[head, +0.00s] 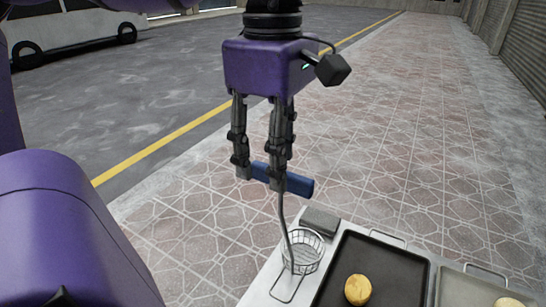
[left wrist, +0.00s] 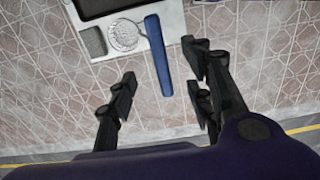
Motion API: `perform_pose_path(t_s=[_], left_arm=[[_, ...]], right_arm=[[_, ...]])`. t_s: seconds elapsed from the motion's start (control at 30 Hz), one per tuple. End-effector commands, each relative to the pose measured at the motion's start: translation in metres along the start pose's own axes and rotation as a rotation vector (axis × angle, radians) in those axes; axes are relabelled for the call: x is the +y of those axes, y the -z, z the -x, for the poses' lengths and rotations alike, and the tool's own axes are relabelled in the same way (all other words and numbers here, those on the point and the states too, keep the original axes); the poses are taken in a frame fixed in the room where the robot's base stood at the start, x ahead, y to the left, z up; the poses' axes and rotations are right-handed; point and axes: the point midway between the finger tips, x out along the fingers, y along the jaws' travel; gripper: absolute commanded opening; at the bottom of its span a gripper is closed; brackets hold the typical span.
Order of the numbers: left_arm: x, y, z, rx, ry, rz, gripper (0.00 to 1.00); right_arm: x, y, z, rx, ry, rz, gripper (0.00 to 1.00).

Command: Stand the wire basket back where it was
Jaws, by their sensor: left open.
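The wire basket (head: 303,252) is a small round mesh with a long bent wire stem and a blue handle (head: 298,185). It appears to stand upright on the left end of the pale counter, with the handle sticking up and out past the edge. My left gripper (head: 259,176) points down at the handle, open, with fingers on either side of it. In the left wrist view the handle (left wrist: 158,62) lies between the open fingers (left wrist: 160,88), seemingly clear of them; contact cannot be told. The basket (left wrist: 124,36) shows beyond. My right gripper is out of view.
A grey block (head: 320,221) lies on the counter (head: 262,288) behind the basket. To the right are a dark tray (head: 397,270) with a round yellowish piece (head: 357,290) and a lighter tray (head: 465,290). Open paving surrounds the counter's left end.

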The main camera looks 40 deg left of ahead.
Motion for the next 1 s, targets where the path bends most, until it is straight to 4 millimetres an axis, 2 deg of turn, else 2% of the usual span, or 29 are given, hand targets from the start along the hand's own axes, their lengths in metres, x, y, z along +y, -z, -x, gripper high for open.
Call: perform_pose_path(t_s=[1.0], left_arm=[[0.0, 0.0, 0.052, -0.001, -0.002, 0.0, 0.47]], right_arm=[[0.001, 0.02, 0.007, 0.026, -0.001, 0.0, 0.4]])
